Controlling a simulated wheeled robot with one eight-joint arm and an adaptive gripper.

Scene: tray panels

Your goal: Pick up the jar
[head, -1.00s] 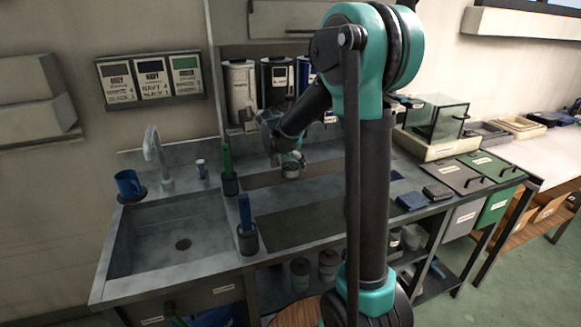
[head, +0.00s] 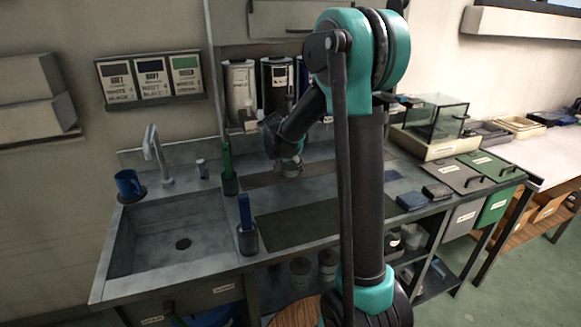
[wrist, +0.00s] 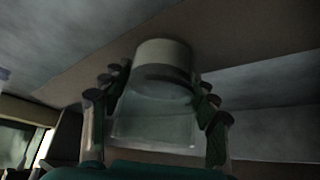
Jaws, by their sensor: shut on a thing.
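The jar (wrist: 155,118) has a clear, pale body and a whitish round end; it shows large in the wrist view. My gripper (wrist: 161,92) is shut on it, with dark jointed fingers on its left and right sides. In the head view the jar (head: 291,168) is small, at the end of my arm over the back brown mat (head: 258,179). My gripper (head: 285,154) partly hides it there. I cannot tell whether the jar touches the mat or is just above it.
A sink (head: 180,240) lies to the left. Two dark holders with green (head: 227,160) and blue (head: 244,212) upright items stand nearby. Canisters (head: 241,90) stand behind. A dark mat (head: 300,222) lies clear in front. A glass case (head: 436,118) stands right.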

